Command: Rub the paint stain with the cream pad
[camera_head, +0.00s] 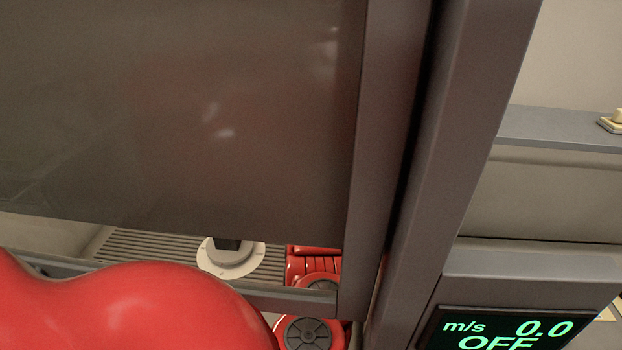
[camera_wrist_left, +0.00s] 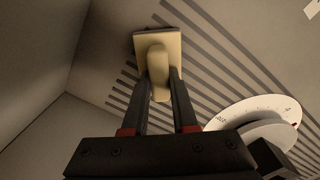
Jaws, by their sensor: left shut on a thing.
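The cream pad (camera_wrist_left: 165,45) shows in the left wrist view as a pale block with a rounded grip on a flat base. My left gripper (camera_wrist_left: 161,82) is shut on that grip, with one dark finger on each side. The pad is over the slotted grey surface; I cannot tell whether it touches it. The paint stain cannot be made out in either view. In the head view the pad and left gripper are hidden, and my right gripper does not show.
A tinted sash panel (camera_head: 180,110) and a grey post (camera_head: 455,150) block much of the head view. A white round dial-like disc (camera_head: 231,262) sits by the slotted surface (camera_head: 150,247); it also shows close beside my gripper (camera_wrist_left: 262,108). A display (camera_head: 510,330) reads 0.0 m/s, OFF.

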